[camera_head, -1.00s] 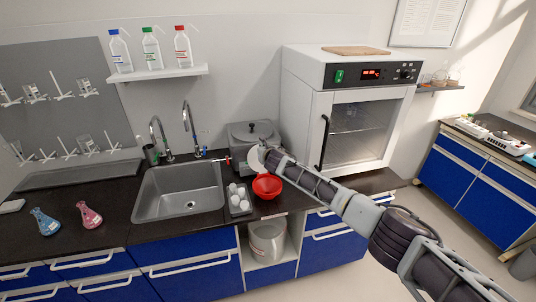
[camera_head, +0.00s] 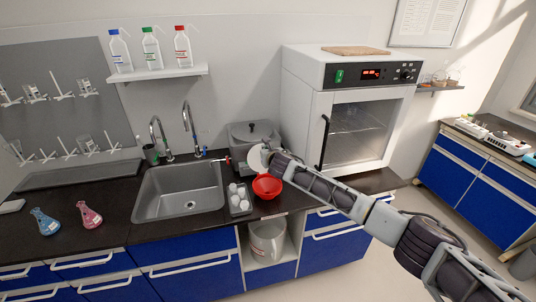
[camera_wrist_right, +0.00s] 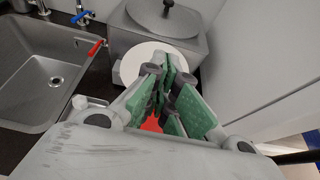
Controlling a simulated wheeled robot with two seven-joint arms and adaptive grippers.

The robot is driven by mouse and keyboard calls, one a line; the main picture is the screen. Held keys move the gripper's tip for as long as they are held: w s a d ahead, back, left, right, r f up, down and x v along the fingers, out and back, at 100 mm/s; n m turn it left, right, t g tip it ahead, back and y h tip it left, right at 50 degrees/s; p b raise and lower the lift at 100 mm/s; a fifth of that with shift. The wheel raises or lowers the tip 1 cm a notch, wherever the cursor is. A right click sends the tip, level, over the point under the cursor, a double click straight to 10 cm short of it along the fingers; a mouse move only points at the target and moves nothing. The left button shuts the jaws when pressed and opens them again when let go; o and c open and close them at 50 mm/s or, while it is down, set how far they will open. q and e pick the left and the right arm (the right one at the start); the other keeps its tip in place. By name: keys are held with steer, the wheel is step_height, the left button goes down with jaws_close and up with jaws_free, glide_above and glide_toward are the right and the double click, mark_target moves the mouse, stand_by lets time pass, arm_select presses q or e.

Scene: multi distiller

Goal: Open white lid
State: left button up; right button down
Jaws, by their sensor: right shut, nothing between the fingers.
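The white lid (camera_head: 256,158) is a round white disc at the front of the grey distiller (camera_head: 240,134). In the right wrist view the white lid (camera_wrist_right: 132,66) shows behind my fingers, partly covered by them. My right gripper (camera_head: 270,152) is at the lid's right side in the head view. In the wrist view the right gripper (camera_wrist_right: 168,62) has its green-padded fingers together, with nothing held, in front of the lid. Whether the fingertips touch the lid cannot be told. My left gripper is in neither view.
A red bowl (camera_head: 267,186) sits below the gripper, beside a tray of white containers (camera_head: 238,198). The sink (camera_head: 178,192) is left. The oven (camera_head: 352,110) stands close on the right. A red-handled tap (camera_wrist_right: 95,48) is left of the lid.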

steer(key=shift+v, duration=1.65)
